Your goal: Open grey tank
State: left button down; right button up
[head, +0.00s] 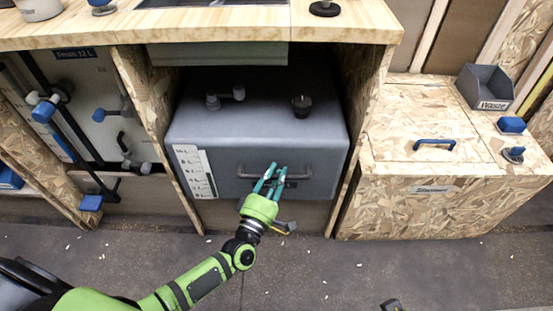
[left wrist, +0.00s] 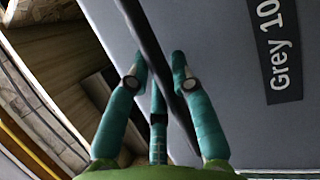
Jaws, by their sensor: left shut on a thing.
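The grey tank (head: 250,130) sits in the bay under the wooden counter. Its dark front handle (head: 247,174) is a horizontal bar. The fingers hide part of the handle.
Wooden panels flank the tank closely, and the counter (head: 345,22) overhangs it. A wooden box (head: 440,190) with a blue handle and a grey waste bin (head: 485,88) stands at right. Pipes and blue valves are at left. The floor (head: 345,265) in front is mostly clear, with small pale scraps.

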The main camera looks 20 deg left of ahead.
pick_arm(q)
jog(key=s+d+p, duration=0.1)
jog(key=s+d, duration=0.2)
jog(key=s, duration=0.8)
jog(key=s+d+p, duration=0.1)
jog(key=s+d, duration=0.2)
jog(key=s, duration=0.9)
jog(key=shift+d+p, duration=0.3)
jog(key=shift+p, duration=0.1)
pick_arm(e)
notch_tip(320, 180, down, 8)
jog(key=s, duration=0.1)
jog(key=shift+s+f+g, duration=0.15)
jog(key=shift+f+g, duration=0.05)
jog(key=shift+g, duration=0.1)
pick_arm(q)
jog(key=c, duration=1.3)
grip_release()
jog(key=shift+w, duration=0.1)
jog(key=v, duration=1.2)
jog(key=shift+f, duration=0.1)
